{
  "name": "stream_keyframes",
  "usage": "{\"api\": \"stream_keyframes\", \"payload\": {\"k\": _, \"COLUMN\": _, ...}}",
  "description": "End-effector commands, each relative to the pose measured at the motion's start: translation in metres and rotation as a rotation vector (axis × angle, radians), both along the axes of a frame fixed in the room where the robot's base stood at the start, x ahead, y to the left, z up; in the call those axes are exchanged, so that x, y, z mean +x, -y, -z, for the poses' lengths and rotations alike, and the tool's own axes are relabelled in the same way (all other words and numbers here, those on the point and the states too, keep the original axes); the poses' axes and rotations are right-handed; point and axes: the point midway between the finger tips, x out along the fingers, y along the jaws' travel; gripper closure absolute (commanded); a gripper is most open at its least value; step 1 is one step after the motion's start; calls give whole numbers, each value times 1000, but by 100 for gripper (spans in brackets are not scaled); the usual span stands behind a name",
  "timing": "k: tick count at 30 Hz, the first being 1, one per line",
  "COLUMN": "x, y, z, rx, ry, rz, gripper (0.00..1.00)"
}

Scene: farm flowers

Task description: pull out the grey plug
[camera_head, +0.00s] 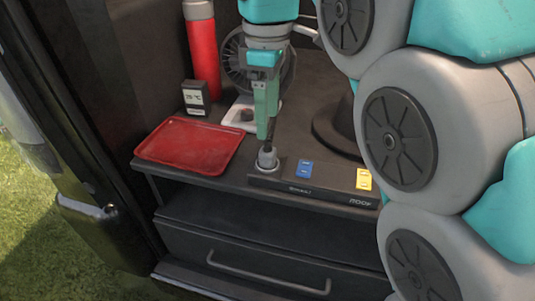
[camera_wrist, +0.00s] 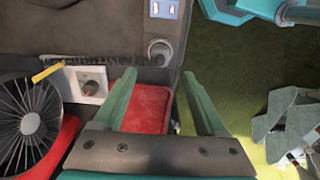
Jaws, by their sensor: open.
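The grey plug (camera_head: 267,158) sits upright at the left end of a black socket strip (camera_head: 315,190) near the counter's front edge. In the wrist view the plug (camera_wrist: 160,50) shows just beyond the fingertips, roughly centred between them. My gripper (camera_head: 266,136) is directly above the plug in the head view, pointing down. In the wrist view my gripper (camera_wrist: 160,75) has its two green fingers apart with nothing held between them. I cannot tell exactly how much height lies between the tips and the plug.
A red tray (camera_head: 190,145) lies left of the plug. Behind it stand a small black display box (camera_head: 195,97) and a red bottle (camera_head: 203,50). A blue switch (camera_head: 304,168) and a yellow switch (camera_head: 363,179) sit on the strip. A fan (camera_wrist: 30,120) stands behind.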

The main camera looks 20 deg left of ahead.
Motion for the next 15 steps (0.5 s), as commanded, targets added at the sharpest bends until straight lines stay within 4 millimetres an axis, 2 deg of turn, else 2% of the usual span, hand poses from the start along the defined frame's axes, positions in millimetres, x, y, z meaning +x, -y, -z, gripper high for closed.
{"api": "stream_keyframes", "payload": {"k": 8, "x": -1, "y": 1, "z": 20, "rx": -3, "ry": -4, "rz": 1, "gripper": 26}}
{"api": "stream_keyframes", "payload": {"k": 15, "x": -1, "y": 1, "z": 53, "rx": -3, "ry": -4, "rz": 1, "gripper": 26}}
